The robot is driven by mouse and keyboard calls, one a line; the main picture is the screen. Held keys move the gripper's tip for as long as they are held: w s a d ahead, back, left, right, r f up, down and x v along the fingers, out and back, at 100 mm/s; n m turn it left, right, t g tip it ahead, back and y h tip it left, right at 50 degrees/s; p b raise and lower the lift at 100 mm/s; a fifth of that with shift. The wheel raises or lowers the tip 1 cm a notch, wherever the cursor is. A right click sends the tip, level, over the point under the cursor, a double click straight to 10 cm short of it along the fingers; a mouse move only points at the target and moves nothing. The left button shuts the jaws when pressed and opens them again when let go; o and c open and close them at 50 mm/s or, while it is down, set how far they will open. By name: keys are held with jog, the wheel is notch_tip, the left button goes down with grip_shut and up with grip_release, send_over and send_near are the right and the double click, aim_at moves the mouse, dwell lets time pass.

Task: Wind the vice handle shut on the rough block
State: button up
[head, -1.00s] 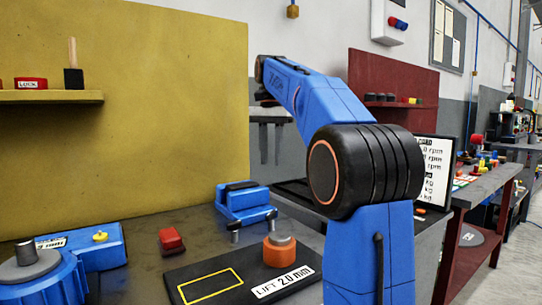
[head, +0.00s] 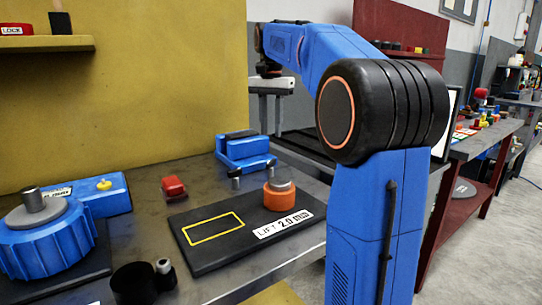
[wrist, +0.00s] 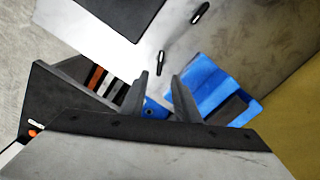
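A blue vice-like block (head: 247,152) stands at the back edge of the bench in the head view. It also shows in the wrist view (wrist: 190,97), right of my fingers, with a dark strip or block along it. I cannot tell whether that dark part is the rough block. I cannot make out the handle for certain; a small blue part (wrist: 152,108) shows between my fingers. My gripper (head: 271,128) hangs right of and above the blue block in the head view. In the wrist view its fingers (wrist: 161,80) are apart, with nothing held.
A black plate (head: 200,262) marked LIFT carries an orange knob (head: 279,196). Two small pegs stand near it. A red block (head: 173,187) and a large blue ribbed turntable (head: 45,245) are to the left. A yellow panel (head: 130,110) stands behind.

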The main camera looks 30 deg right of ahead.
aim_at(271, 160)
notch_tip(271, 160, down, 10)
jog(key=shift+r, duration=0.1)
dwell(0.4)
grip_shut()
